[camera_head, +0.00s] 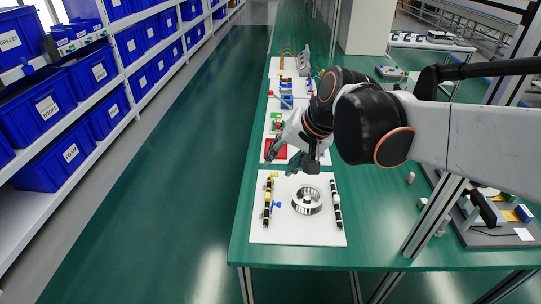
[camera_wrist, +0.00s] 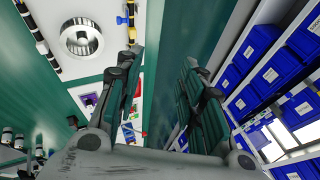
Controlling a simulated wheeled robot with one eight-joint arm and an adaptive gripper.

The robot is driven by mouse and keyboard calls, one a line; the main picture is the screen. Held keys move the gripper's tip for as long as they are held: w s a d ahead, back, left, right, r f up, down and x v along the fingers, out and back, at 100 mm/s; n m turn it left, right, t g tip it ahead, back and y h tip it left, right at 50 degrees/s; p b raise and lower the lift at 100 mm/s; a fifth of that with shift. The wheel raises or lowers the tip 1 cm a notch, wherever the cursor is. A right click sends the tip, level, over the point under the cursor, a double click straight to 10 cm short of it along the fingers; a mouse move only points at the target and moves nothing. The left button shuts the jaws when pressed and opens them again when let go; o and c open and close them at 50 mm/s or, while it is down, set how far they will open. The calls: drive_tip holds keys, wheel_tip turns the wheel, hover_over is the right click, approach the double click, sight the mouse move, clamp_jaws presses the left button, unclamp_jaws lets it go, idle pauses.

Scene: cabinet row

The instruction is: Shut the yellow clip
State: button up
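A black-and-yellow rod (camera_head: 267,211) lies along the left side of the white board (camera_head: 290,236) at the near end of the bench. Yellow pieces sit on it, with a small blue piece beside it. They are too small to tell which is the yellow clip, or whether it is open or shut. The yellow piece (camera_wrist: 119,20) also shows at the top of the wrist view. My gripper (camera_head: 283,160) is above the board's far edge, apart from the rod. In the wrist view my gripper (camera_wrist: 164,65) has its fingers apart with nothing between them.
A round metal ring (camera_head: 307,200) stands mid-board, with a black-and-white rod (camera_head: 336,205) to its right. A red square (camera_head: 275,149) and other boards lie farther along the bench. The green floor (camera_head: 165,190) left of the bench is clear up to shelves of blue bins (camera_head: 62,162).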

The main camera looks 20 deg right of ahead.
drive_tip(key=w+d+f+m+g+y, duration=0.1)
drive_tip(key=w+d+f+m+y, duration=0.3)
drive_tip(key=w, duration=0.3)
drive_tip(key=w+d+f+m+y, duration=0.1)
drive_tip(key=w+d+f+m, duration=0.25)
drive_tip(key=w+m, duration=0.2)
drive_tip(key=w+d+f+m+y+p, duration=0.25)
drive_tip(key=d+f+m+y, duration=0.3)
drive_tip(key=d+f, duration=0.55)
drive_tip(key=shift+m+h, duration=0.35)
drive_tip(key=shift+m, duration=0.05)
drive_tip(key=b+x, duration=0.5)
drive_tip(key=x, duration=0.8)
drive_tip(key=shift+w+a, duration=0.2)
drive_tip(key=shift+a, duration=0.1)
clamp_jaws()
